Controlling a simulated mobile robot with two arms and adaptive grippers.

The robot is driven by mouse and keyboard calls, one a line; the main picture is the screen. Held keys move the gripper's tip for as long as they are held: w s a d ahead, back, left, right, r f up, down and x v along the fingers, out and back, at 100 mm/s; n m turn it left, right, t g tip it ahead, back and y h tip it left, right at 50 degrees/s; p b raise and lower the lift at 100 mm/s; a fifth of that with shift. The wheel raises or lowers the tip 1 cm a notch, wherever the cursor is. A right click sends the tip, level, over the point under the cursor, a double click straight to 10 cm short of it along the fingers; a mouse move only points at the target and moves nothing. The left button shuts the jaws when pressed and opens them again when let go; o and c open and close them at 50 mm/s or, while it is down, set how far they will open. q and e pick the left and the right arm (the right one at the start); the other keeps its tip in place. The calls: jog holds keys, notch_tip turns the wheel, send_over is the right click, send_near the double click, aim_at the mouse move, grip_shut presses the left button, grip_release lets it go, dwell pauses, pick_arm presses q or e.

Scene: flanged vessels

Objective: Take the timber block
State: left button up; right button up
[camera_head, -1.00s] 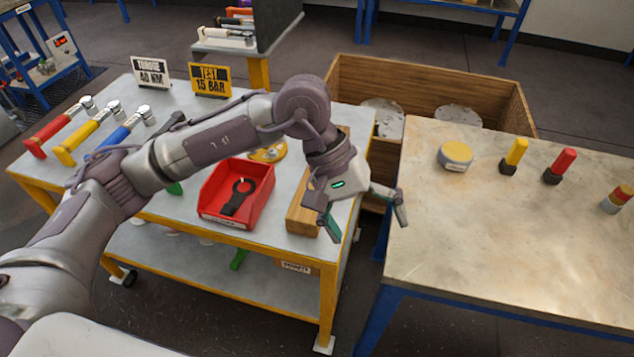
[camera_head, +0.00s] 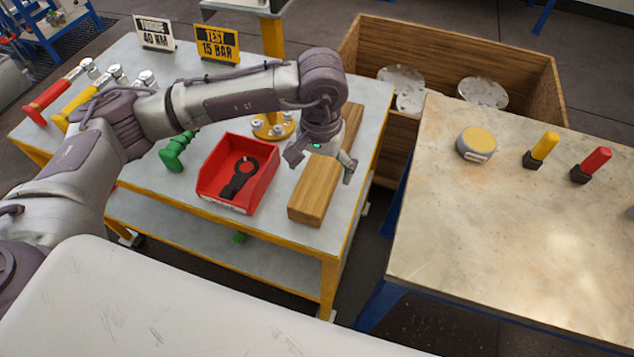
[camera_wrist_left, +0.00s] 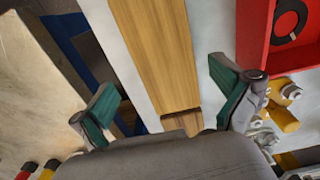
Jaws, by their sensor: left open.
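The timber block (camera_head: 316,192) is a long light-brown bar lying on the grey top of the left workbench, near its right edge. My left gripper (camera_head: 320,165) is above the block, with its fingers spread to either side of it in the head view. In the left wrist view the block (camera_wrist_left: 158,50) runs away between the two green-padded fingertips of the left gripper (camera_wrist_left: 165,105), which are apart and hold nothing. The gripper and wrist hide part of the block's middle in the head view. My right gripper is not in view.
A red bin (camera_head: 238,172) with a black tool stands left of the block. A yellow flanged part (camera_head: 272,127) is behind it. A wooden crate (camera_head: 545,75) with round metal discs stands behind. A second table (camera_head: 500,240) stands right, across a gap.

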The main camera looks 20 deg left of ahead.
aim_at(317, 180)
pick_arm(q)
jog(key=f, duration=0.2)
jog(key=f+p, duration=0.1)
jog(key=shift+s+a+f, duration=0.1)
jog(key=shift+a+f, duration=0.25)
jog(key=shift+f, duration=0.6)
jog(key=c, duration=1.5)
jog(key=shift+o, duration=0.2)
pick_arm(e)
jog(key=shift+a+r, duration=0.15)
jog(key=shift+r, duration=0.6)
pick_arm(q)
jog(key=shift+r, duration=0.1)
